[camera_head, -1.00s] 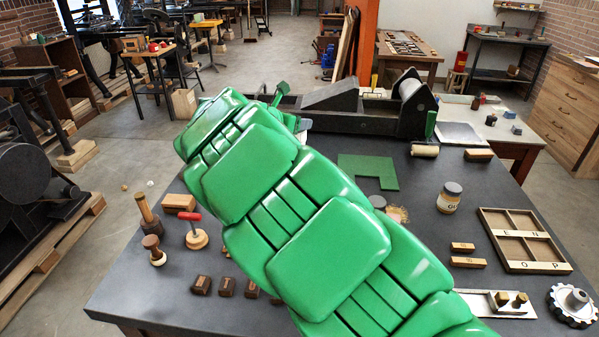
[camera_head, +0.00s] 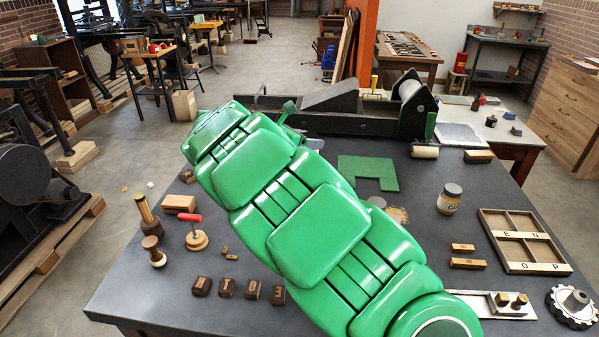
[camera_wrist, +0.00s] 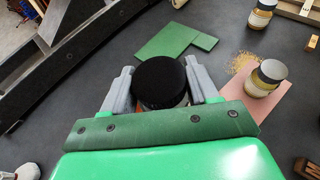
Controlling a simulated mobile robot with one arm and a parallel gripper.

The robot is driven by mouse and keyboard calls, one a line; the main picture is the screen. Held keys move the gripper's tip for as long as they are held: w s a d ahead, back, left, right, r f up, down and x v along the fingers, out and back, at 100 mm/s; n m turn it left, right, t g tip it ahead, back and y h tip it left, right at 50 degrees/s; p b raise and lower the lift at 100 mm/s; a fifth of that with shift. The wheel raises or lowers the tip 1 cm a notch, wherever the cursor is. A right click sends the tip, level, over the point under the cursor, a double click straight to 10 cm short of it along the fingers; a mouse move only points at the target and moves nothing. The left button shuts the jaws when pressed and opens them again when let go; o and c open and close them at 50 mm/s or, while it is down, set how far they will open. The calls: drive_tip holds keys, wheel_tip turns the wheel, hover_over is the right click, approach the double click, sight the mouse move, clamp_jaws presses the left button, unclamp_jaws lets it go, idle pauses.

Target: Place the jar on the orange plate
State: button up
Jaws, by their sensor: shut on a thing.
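In the wrist view my gripper (camera_wrist: 159,88) is shut on a jar with a black lid (camera_wrist: 159,80); its body is mostly hidden under the lid. The orange plate (camera_wrist: 278,104), salmon in colour, lies to the right of the gripper, apart from the held jar. A second jar with a grey lid (camera_wrist: 265,76) stands at the plate's far edge; I cannot tell if it is fully on it.
A labelled glue jar (camera_head: 449,199) stands right of the arm, with tan crumbs (camera_head: 398,215) nearby. A green sheet (camera_head: 368,172) lies behind. A black press bed (camera_head: 345,122) runs along the back. Stamps (camera_head: 153,250) and letter blocks (camera_head: 226,288) are at left; a divided tray (camera_head: 483,213) is at right.

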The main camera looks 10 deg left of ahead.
drive_tip(key=w+a+f, duration=0.3)
drive_tip(key=w+f, duration=0.6)
drive_tip(key=w, duration=0.4)
drive_tip(key=shift+a+f, duration=0.25)
drive_tip(key=shift+a, duration=0.1)
idle(0.4)
drive_tip(key=shift+f, duration=0.1)
drive_tip(key=shift+w+a+f, duration=0.1)
drive_tip(key=shift+w+f, duration=0.05)
drive_tip(key=shift+f, duration=0.75)
drive_tip(key=shift+w+f, duration=0.1)
drive_tip(key=shift+f, duration=0.8)
drive_tip(key=shift+f, duration=0.1)
drive_tip(key=o, duration=1.2)
